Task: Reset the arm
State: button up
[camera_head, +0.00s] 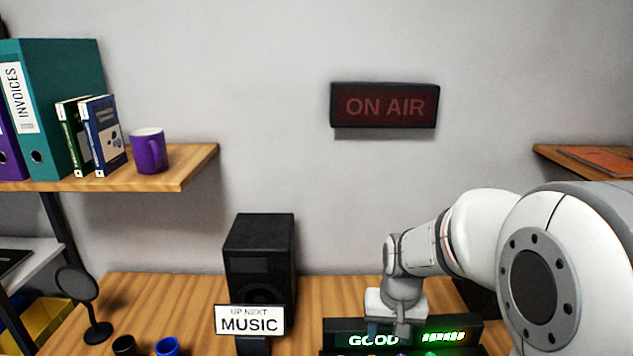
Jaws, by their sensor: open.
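My white and grey arm reaches in from the right side of the head view. My gripper (388,328) points down at the bottom centre-right, in front of or just above a black device (340,325) with a lit green "GOOD" display. Its fingers are apart and I see nothing between them. I cannot tell whether the fingertips touch the device. The lower part of the device is cut off by the frame's bottom edge, and no cables are clearly visible.
A black speaker (259,255) and an "UP NEXT MUSIC" sign (249,320) stand left of my gripper on the wooden desk (165,290). A round black stand (78,285) and two cups (167,346) are further left. A shelf (190,170) holds binders, books and a purple mug (149,152).

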jog(key=s+r, duration=0.3)
jog(key=s, duration=0.4)
jog(key=s+r+n+t, duration=0.1)
jog(key=s+r, duration=0.2)
jog(key=s, duration=0.4)
jog(key=shift+d+r+t, duration=0.25)
jog(key=shift+r+t, duration=0.05)
jog(key=shift+r, duration=0.1)
jog(key=shift+s, duration=0.1)
dwell(1.1)
